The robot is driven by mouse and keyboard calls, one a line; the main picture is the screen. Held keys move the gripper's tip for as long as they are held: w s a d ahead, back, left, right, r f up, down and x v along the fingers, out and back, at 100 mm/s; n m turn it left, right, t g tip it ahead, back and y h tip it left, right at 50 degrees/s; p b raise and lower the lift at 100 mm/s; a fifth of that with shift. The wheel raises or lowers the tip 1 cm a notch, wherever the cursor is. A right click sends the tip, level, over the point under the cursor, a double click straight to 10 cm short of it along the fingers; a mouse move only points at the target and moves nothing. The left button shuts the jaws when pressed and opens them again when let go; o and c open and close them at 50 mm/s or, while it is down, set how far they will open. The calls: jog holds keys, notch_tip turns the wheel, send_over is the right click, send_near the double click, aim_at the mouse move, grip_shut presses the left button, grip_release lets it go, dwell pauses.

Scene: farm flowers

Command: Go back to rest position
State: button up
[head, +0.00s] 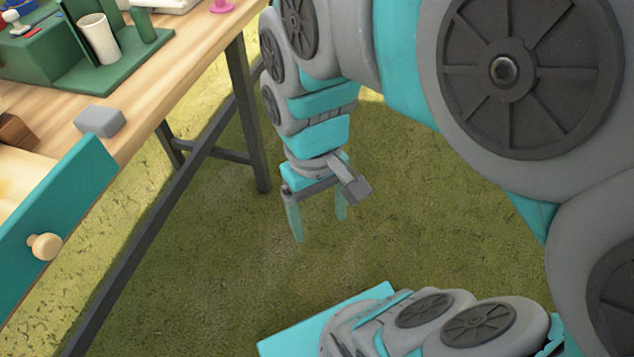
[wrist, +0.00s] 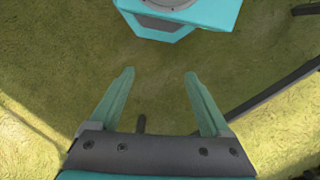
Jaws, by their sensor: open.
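My gripper (head: 319,228) hangs down over the grass to the right of the table in the head view. Its two green-teal fingers are spread apart with nothing between them. In the wrist view my gripper (wrist: 160,90) also shows open and empty, with only grass behind the fingers. It touches nothing that I can see.
A wooden table (head: 160,85) with dark metal legs stands at the left. On it are a green holder (head: 85,85), a white cup (head: 98,38) and a grey block (head: 101,121). A teal drawer (head: 60,220) with a round wooden knob (head: 45,246) juts out. Grass around my gripper is clear.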

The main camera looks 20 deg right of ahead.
jog(key=shift+m, duration=0.5)
jog(key=s+f, duration=0.1)
jog(key=s, duration=0.1)
jog(key=s+d+f, duration=0.1)
jog(key=s+f, duration=0.1)
jog(key=shift+d, duration=0.15)
